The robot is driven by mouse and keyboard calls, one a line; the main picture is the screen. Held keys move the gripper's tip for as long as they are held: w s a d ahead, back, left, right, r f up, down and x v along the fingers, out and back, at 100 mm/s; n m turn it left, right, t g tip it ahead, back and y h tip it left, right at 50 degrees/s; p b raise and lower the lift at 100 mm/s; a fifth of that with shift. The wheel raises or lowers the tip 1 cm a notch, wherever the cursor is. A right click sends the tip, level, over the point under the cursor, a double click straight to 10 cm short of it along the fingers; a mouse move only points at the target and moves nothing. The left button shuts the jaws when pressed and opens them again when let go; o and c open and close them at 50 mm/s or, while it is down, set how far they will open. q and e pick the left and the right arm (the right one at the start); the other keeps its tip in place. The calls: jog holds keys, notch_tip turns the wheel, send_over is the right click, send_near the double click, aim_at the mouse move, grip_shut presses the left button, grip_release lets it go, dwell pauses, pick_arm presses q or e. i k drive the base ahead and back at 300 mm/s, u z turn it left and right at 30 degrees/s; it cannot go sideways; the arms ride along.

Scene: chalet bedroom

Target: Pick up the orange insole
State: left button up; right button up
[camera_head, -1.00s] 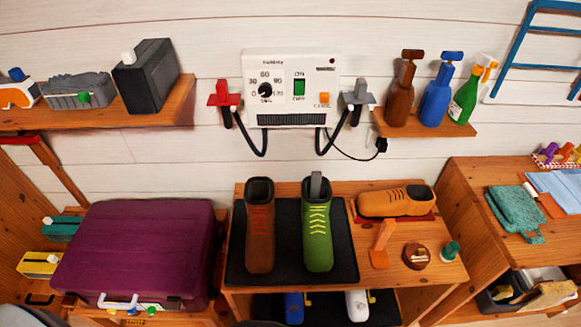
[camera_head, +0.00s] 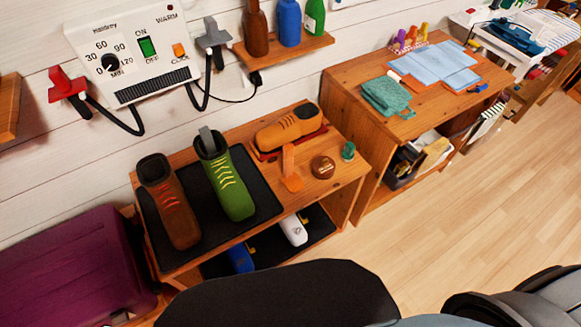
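Neither of my grippers is in view; only dark parts of my own body show along the bottom edge.
A brown shoe (camera_head: 168,200) and a green shoe (camera_head: 226,178) stand on a black mat (camera_head: 258,206). A round brown tin (camera_head: 323,167) and green-capped bottle (camera_head: 348,151) are beside the orange piece. A purple case (camera_head: 70,265) is at left. Wooden floor (camera_head: 440,215) is clear at right.

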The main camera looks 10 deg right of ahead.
aim_at(293, 184)
jog(key=z, duration=2.75)
jog(key=i, duration=1.8)
jog(key=u, duration=2.75)
